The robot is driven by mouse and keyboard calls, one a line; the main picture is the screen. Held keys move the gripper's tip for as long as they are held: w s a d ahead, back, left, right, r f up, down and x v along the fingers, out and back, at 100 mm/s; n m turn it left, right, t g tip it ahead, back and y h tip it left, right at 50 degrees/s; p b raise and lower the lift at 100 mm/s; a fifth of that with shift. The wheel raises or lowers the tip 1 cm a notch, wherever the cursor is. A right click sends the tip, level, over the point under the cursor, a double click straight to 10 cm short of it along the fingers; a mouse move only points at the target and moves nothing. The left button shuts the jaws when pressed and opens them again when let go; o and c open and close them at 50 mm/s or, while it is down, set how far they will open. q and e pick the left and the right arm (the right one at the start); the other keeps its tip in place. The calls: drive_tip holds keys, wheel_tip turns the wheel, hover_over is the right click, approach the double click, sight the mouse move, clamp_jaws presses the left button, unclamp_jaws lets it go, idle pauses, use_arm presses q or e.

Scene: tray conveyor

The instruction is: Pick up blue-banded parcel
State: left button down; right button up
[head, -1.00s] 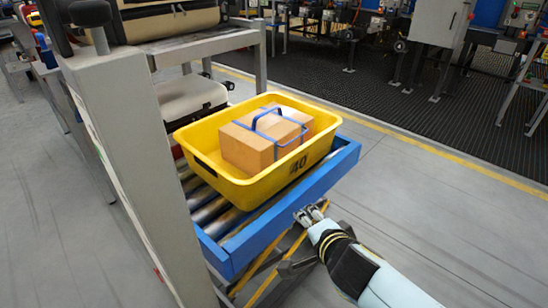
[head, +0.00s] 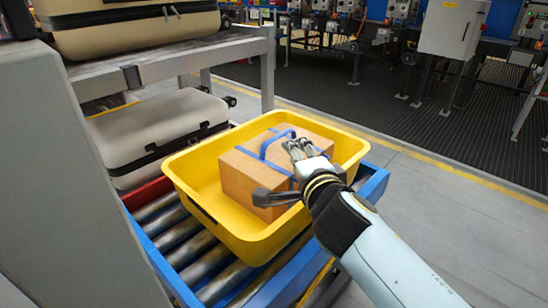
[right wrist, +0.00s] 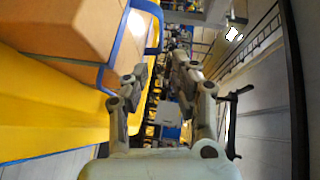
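The blue-banded parcel (head: 245,177) is a brown cardboard box with blue bands and a raised blue handle (head: 275,143). It sits in the yellow tray (head: 190,190). My right gripper (head: 300,148) is beside the handle, over the parcel's right part, and hides some of it in the head view. In the right wrist view, the fingers of my right gripper (right wrist: 160,78) are apart with nothing between them. The parcel (right wrist: 65,30) and its handle (right wrist: 152,40) lie left of the fingers there. My left gripper is out of view.
The tray stands on a roller conveyor (head: 180,243) with a blue frame. A grey post (head: 60,170) stands at the left. A pale suitcase (head: 155,130) lies behind the tray, below a shelf holding another case (head: 130,32). Open floor is at the right.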

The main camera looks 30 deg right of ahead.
sight(280, 137)
drive_tip(key=x, duration=0.5)
drive_tip(key=shift+w+r, duration=0.15)
drive_tip(key=x, duration=0.6)
drive_tip(key=shift+a, duration=0.4)
drive_tip(key=shift+c, duration=0.2)
clamp_jaws()
